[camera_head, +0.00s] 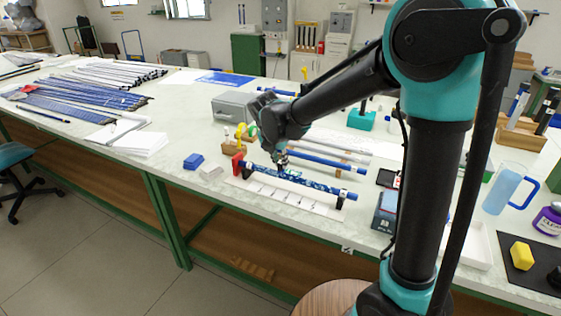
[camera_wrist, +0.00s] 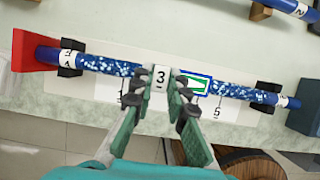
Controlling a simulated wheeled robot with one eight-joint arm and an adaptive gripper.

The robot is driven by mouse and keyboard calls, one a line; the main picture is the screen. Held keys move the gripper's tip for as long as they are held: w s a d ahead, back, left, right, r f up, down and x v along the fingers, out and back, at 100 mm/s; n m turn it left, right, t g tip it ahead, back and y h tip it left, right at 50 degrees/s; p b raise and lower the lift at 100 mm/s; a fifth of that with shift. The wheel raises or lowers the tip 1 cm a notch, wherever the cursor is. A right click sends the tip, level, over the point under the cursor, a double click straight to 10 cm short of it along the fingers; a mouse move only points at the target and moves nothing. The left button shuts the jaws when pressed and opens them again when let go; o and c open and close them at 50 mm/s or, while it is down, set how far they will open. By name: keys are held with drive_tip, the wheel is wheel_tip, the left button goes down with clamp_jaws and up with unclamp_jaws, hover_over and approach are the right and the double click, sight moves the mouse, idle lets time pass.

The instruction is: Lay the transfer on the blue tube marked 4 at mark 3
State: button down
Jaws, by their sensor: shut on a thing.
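A blue tube with white speckles (camera_wrist: 112,66) lies across two black supports; it also shows in the head view (camera_head: 318,186). Its end labels are too small to read surely. My gripper (camera_wrist: 162,82) is over the tube's middle, its fingers shut on a white piece marked 3 (camera_wrist: 160,76). I cannot tell whether this piece is the transfer or whether it touches the tube. A green-and-white patch with a blue edge (camera_wrist: 197,84) shows at the tube just right of the fingertips. In the head view my gripper (camera_head: 281,167) hides part of the tube.
A white numbered strip (camera_wrist: 65,108) lies under the tube; its 5 is visible. A red block (camera_wrist: 32,52) stands at the tube's left end. Another blue tube (camera_head: 320,162) lies behind. A blue-grey device (camera_head: 385,212) stands to the right.

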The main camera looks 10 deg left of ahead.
drive_tip(key=shift+f, duration=0.55)
idle(1.2)
drive_tip(key=shift+r, duration=3.5)
